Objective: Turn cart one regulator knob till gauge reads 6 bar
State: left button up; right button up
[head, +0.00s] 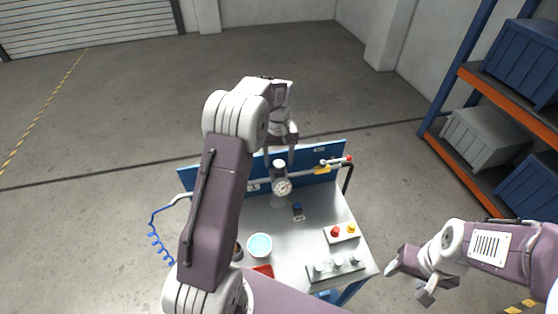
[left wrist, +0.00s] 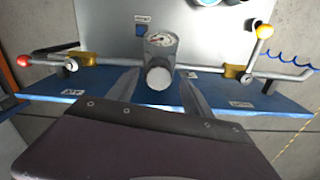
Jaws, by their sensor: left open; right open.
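The regulator, with a grey body and a round white gauge (head: 282,187), stands at the blue back panel of the cart (head: 335,215). The gauge also shows in the left wrist view (left wrist: 161,40), but its reading is too small to tell. The pale round regulator knob (left wrist: 158,76) faces the left wrist camera. My left gripper (left wrist: 160,84) is open, with one finger on each side of the knob; I cannot tell whether they touch it. In the head view my left gripper (head: 279,155) reaches down over the panel. My right gripper (head: 410,278) is open and empty, right of the cart.
A button box (head: 342,233), a light-blue bowl (head: 259,245) and a block with several knobs (head: 336,269) sit on the cart. Shelves (head: 470,80) stand right.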

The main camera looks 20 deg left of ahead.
pick_arm(q)
notch_tip(320, 180, down, 2)
jog(key=shift+w, duration=0.15)
grip_shut()
jog(key=shift+r+m+p, duration=0.15)
jog(key=shift+m+p, duration=0.25)
jog(key=shift+m, duration=0.2)
grip_release()
